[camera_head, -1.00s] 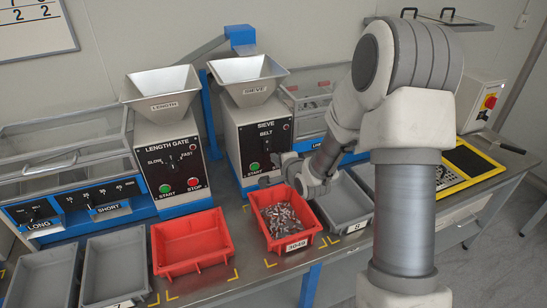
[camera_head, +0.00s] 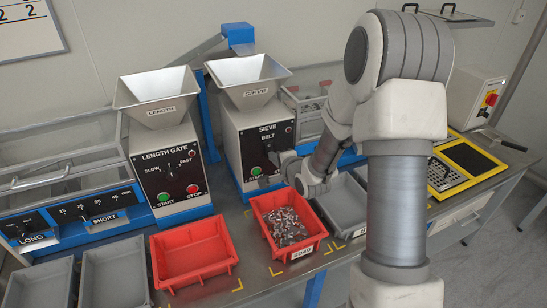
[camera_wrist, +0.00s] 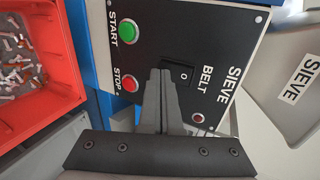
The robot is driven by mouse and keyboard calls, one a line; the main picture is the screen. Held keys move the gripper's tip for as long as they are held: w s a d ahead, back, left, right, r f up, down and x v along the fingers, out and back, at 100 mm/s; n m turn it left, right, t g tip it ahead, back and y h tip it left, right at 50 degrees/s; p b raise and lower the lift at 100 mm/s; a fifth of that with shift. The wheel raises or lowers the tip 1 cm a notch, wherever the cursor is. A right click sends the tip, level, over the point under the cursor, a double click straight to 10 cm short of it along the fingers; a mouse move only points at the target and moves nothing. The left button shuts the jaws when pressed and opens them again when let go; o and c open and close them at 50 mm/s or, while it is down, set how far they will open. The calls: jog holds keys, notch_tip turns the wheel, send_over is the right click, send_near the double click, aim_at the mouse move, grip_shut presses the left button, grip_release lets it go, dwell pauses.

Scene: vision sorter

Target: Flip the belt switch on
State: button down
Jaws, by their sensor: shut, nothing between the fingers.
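The sieve machine's black panel (camera_head: 254,148) faces me at centre in the head view. In the wrist view it shows the words SIEVE BELT, a green START button (camera_wrist: 128,31), a red STOP button (camera_wrist: 131,85) and a small red lamp (camera_wrist: 198,118). The belt switch (camera_wrist: 181,73) is a dark piece marked 0, right beside my fingertips; the fingers partly cover it. My gripper (camera_wrist: 160,74) is shut and empty, its tips at the panel. I cannot tell whether they touch the switch. In the head view my gripper (camera_head: 273,158) covers part of the panel.
A red bin of metal parts (camera_head: 320,232) stands in front of the sieve machine, with an empty red bin (camera_head: 158,262) to its left. The length gate machine (camera_head: 140,145) stands left. A grey bin (camera_head: 350,190) lies right, close below my arm.

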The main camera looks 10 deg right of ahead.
jog(key=shift+w+a+f+t+b, duration=0.1)
jog(key=shift+w+t+b, duration=0.15)
jog(key=shift+b, duration=0.4)
jog(key=shift+r+p, duration=0.6)
jog(key=shift+r, duration=0.3)
jog(key=shift+s, duration=0.2)
